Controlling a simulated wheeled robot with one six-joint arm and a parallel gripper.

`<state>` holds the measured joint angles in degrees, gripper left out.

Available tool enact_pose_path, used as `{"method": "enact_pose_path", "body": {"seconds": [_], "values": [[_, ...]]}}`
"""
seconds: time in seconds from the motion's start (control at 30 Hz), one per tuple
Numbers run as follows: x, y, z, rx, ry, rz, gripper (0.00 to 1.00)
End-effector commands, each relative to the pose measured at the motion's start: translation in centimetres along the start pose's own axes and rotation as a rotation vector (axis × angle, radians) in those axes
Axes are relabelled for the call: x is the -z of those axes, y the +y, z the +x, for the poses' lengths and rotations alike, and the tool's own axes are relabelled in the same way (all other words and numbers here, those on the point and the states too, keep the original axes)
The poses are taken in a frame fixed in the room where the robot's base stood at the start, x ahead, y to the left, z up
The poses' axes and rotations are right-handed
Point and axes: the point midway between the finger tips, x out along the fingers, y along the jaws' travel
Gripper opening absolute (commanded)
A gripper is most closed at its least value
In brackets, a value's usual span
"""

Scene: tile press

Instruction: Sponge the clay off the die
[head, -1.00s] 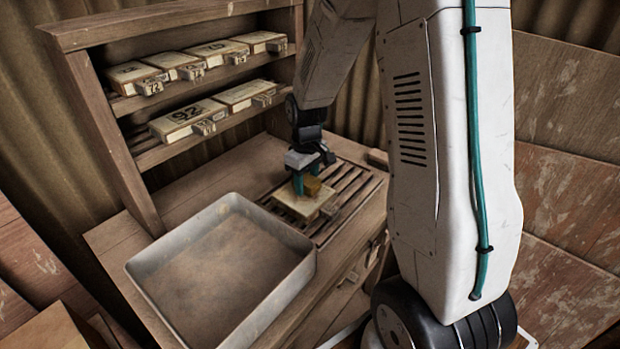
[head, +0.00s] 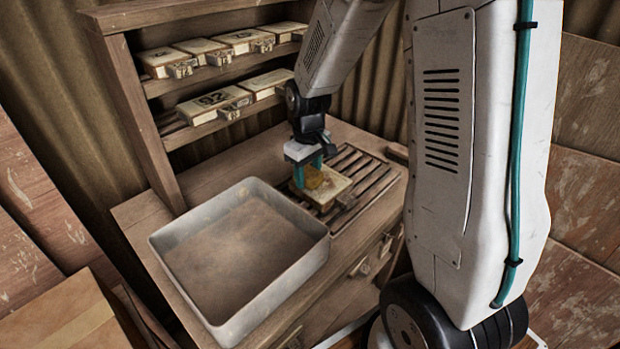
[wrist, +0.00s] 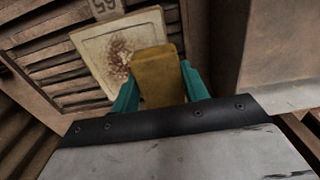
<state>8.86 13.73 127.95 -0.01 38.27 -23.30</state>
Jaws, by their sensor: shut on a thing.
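The die is a cream square block lying flat on the slatted rack; it shows in the head view (head: 341,191) and the wrist view (wrist: 92,47). A brown, crumbly clay patch (wrist: 119,52) marks the middle of its face in the wrist view. A numbered tag (wrist: 106,8) sits at its far edge, upside down. My gripper (head: 311,176) is shut on a yellow-brown sponge (wrist: 158,80), between its teal fingers. The sponge is over the die and covers part of its face. I cannot tell whether it touches the face.
A metal tray (head: 165,243) with a brown bottom stands left of the slatted rack (head: 372,177) on the wooden bench. Shelves (head: 160,90) behind hold several tagged dies. Drawers are below the bench front. A cardboard box (head: 70,315) is at lower left.

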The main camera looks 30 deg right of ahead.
Motion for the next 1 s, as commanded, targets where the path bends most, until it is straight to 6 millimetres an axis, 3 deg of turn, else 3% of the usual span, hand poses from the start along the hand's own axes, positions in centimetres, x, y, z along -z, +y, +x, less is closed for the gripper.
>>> {"method": "enact_pose_path", "body": {"seconds": [0.53, 1.0], "values": [[0.2, -0.4, -4.8, 0.000, 0.001, -0.007, 0.23], [0.2, -0.4, -5.3, 0.000, -0.001, -0.008, 0.23]]}}
